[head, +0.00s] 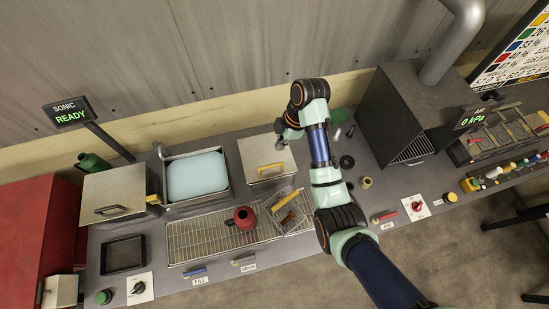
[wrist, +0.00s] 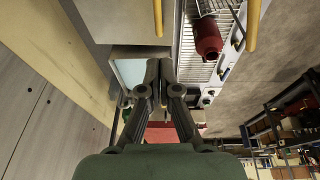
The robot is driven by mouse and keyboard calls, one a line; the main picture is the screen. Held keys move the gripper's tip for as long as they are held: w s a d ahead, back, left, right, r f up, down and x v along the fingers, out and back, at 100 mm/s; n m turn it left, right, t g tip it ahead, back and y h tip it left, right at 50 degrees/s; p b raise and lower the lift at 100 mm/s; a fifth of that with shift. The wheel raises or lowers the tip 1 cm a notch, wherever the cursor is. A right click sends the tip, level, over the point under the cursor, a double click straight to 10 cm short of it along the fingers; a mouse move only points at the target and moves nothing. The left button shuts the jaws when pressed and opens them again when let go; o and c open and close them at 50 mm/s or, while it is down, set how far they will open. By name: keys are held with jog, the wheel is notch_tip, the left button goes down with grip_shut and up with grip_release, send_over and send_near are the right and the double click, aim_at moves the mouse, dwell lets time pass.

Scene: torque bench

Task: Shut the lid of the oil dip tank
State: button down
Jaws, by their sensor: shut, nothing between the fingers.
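A square tank with a pale grey lid (head: 258,150) and a yellow bar handle (head: 271,170) stands at the back middle of the bench. I take it to be the oil dip tank, but no label on it is readable. Its lid lies flat over the top and looks shut; any small gap is too small to tell. The lid (wrist: 115,20) and handle (wrist: 158,16) also show at the top of the wrist view. My gripper (head: 284,134) is at the tank's back right, above the bench. Its fingers (wrist: 160,68) are together and empty, apart from the handle.
An open tank of pale blue liquid (head: 196,176) stands left of the lidded tank, beside a grey lidded box (head: 112,192). A wire rack (head: 190,240) in front holds a red part (head: 244,217) and a yellow-handled basket (head: 291,218). A dark oven-like box (head: 405,105) stands right.

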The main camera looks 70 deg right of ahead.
jog(key=b, duration=0.5)
send_near(270, 166)
jog(key=x, duration=0.5)
jog(key=shift+w+a+f, duration=0.15)
jog(key=shift+w, duration=0.05)
jog(key=shift+f, duration=0.7)
